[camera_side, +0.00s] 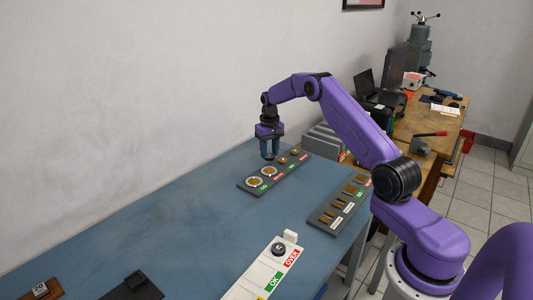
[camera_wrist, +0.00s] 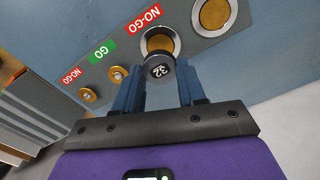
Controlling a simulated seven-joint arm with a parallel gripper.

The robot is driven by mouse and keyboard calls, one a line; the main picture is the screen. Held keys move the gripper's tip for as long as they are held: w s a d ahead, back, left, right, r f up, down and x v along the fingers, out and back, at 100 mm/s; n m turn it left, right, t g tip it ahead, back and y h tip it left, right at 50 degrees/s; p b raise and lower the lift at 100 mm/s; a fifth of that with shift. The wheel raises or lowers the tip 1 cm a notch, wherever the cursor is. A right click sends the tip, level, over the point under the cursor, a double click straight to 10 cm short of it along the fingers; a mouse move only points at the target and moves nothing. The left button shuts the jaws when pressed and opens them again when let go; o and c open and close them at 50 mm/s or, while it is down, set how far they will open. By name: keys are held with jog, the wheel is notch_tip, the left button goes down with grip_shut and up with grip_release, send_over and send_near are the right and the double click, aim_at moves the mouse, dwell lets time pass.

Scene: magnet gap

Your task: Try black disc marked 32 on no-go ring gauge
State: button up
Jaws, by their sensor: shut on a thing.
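The black disc marked 32 (camera_wrist: 158,70) is between the blue fingers of my gripper (camera_wrist: 160,76), its number facing the wrist camera. The large no-go ring (camera_wrist: 174,33), beside a red NO-GO label (camera_wrist: 145,18), has a brass-coloured centre. The disc overlaps this ring's near edge in the wrist view; its height above the ring cannot be told. In the side view my gripper (camera_side: 270,157) is over the board (camera_side: 243,186), and the disc does not show clearly.
A slotted gauge block (camera_side: 325,220) lies to the right. A white strip (camera_side: 245,289) with OK and OVER labels holds another black disc (camera_side: 278,248). The blue table's left-middle is clear.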

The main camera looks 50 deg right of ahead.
aim_at(269, 171)
jog(key=shift+f, duration=2.85)
jog(key=o, duration=1.2)
jog(key=shift+c, duration=0.6)
jog(key=c, duration=0.5)
jog(key=shift+o, duration=0.2)
